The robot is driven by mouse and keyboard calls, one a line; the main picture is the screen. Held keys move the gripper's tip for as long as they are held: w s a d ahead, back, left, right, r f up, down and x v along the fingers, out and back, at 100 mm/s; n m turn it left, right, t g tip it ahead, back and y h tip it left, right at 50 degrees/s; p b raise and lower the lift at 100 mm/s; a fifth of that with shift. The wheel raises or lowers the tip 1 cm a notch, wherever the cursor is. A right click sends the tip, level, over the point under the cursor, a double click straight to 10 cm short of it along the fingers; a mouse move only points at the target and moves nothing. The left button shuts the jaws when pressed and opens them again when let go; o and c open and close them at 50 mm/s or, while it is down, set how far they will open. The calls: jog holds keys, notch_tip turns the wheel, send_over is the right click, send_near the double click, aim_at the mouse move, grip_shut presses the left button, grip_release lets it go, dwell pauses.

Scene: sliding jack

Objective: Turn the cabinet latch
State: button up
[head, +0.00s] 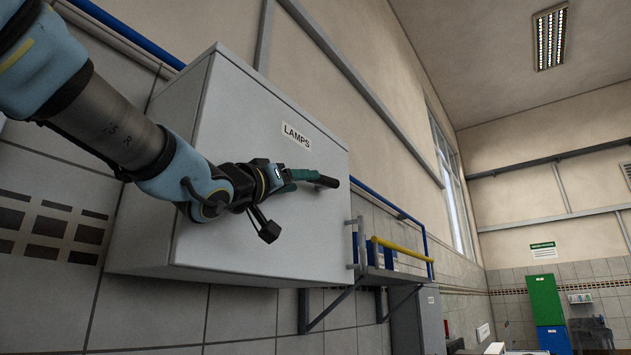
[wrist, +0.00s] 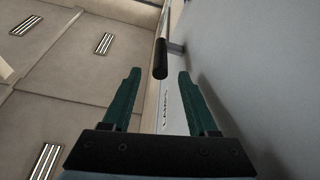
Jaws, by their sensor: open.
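The cabinet (head: 262,235) is a light grey wall box with a LAMPS label on its door. Its latch handle (head: 328,181) is a black bar at the right part of the door. In the wrist view the handle (wrist: 160,57) stands out on a grey stem, its near end between the fingertips in the picture. My gripper (head: 303,175) has green fingers and is in front of the door, close to the handle. In the wrist view my gripper (wrist: 159,84) is open, with a gap on both sides of the handle. Contact is not visible.
A shelf bracket with a yellow rail (head: 400,248) is right of the cabinet. A blue pipe (head: 393,208) runs along the wall behind. A green and blue locker (head: 545,305) stands far right. The space before the door's right side looks clear.

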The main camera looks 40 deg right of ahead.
aim_at(320, 181)
jog(key=p+x, duration=0.3)
jog(key=x, duration=0.6)
grip_shut()
jog(key=shift+w, duration=0.1)
dwell(1.2)
